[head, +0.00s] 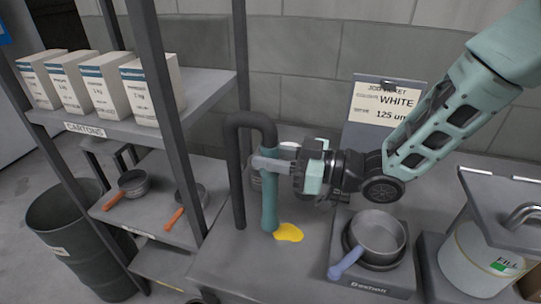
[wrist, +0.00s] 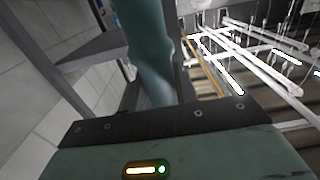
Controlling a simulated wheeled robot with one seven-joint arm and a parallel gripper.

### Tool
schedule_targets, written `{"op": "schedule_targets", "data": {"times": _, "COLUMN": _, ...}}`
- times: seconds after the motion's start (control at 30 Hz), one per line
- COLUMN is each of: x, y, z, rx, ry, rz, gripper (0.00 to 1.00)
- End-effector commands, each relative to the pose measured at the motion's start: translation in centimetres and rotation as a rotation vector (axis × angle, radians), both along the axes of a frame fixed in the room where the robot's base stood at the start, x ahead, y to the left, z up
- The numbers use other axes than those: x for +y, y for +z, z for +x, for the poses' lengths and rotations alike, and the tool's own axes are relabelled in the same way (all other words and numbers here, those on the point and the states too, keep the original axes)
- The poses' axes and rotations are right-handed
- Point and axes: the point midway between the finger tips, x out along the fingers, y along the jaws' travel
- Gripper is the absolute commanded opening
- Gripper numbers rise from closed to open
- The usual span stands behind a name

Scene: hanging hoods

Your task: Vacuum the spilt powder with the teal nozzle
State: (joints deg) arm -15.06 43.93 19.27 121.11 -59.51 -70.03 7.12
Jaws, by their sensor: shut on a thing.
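The teal nozzle (head: 269,205) stands upright at the left end of the bench, its top joined to a dark bent hose (head: 238,140). My gripper (head: 268,165) reaches in from the right and is shut on the nozzle's upper part. The wrist view shows the nozzle (wrist: 147,45) close up between my fingers. The yellow spilt powder (head: 289,232) lies on the bench just right of the nozzle's lower end. The nozzle's tip is at the powder's left edge; I cannot tell whether it touches the bench.
A sieve pan with a blue handle (head: 378,236) sits on a base to the right. A job ticket (head: 387,103) reading WHITE, 125 um stands behind. A lidded white bucket (head: 478,258) is at far right. A shelf with cartons (head: 152,92) and pans stands left.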

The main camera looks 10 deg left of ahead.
Motion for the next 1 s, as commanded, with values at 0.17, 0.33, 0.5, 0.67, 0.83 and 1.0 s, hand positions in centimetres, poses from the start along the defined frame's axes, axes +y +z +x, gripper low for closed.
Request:
{"op": "schedule_targets", "data": {"times": 0.17, "x": -0.4, "y": 0.1, "z": 0.0, "rx": 0.000, "ry": -0.001, "rz": 0.001, "gripper": 0.02}}
{"op": "schedule_targets", "data": {"times": 0.33, "x": -1.2, "y": 0.0, "z": 0.0, "rx": -0.001, "ry": -0.002, "rz": 0.001, "gripper": 0.02}}
{"op": "schedule_targets", "data": {"times": 0.5, "x": -2.1, "y": 0.0, "z": -0.1, "rx": 0.000, "ry": -0.001, "rz": 0.000, "gripper": 0.02}}
{"op": "schedule_targets", "data": {"times": 0.67, "x": -3.0, "y": 0.1, "z": -0.2, "rx": -0.001, "ry": -0.002, "rz": 0.001, "gripper": 0.02}}
{"op": "schedule_targets", "data": {"times": 0.83, "x": -3.8, "y": 0.1, "z": -0.3, "rx": -0.001, "ry": -0.001, "rz": 0.001, "gripper": 0.02}}
{"op": "schedule_targets", "data": {"times": 1.0, "x": -4.5, "y": 0.1, "z": -0.3, "rx": -0.001, "ry": -0.001, "rz": 0.001, "gripper": 0.02}}
